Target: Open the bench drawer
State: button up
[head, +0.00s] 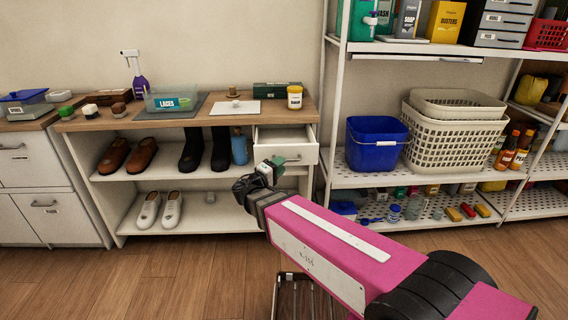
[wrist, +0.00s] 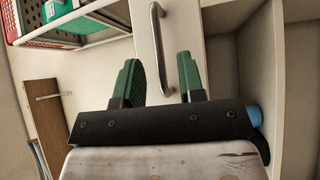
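The bench drawer (head: 308,155) is under the right end of the wooden-topped bench (head: 215,108). It stands partly pulled out, and its pale inside shows from above in the head view. My gripper (head: 271,166) is in front of the drawer's lower left part. In the wrist view my gripper (wrist: 158,62) is open, with green fingers apart and nothing clasped. The metal drawer handle (wrist: 157,40) appears in the gap between the fingers, running ahead past the tips. Whether the fingers touch it, I cannot tell. My gripper partly hides the drawer front in the head view.
Shoes (head: 142,156) and a blue bottle (head: 239,148) stand on the bench shelves. A white shelving unit (head: 345,180) with a blue bucket (head: 375,157) stands close on the right. The wooden floor (head: 190,282) in front of the bench is clear at the left.

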jog(key=v, duration=0.7)
jog(key=shift+s+a, duration=0.2)
jog(key=shift+s, duration=0.05)
jog(key=s+d+f+m+g+y, duration=0.1)
jog(key=d+f+m+g+y, duration=0.2)
jog(key=d, duration=0.7)
jog(key=s+d+f+m+g+y, duration=0.1)
jog(key=d+f+g+y, duration=0.4)
jog(key=d, duration=0.5)
jog(key=d+f+m+g+y, duration=0.4)
jog(key=d+f+g, duration=0.3)
jog(key=d, duration=0.3)
jog(key=shift+s+f+m, duration=0.3)
jog(key=shift+s+f, duration=0.1)
jog(key=shift+f, duration=0.5)
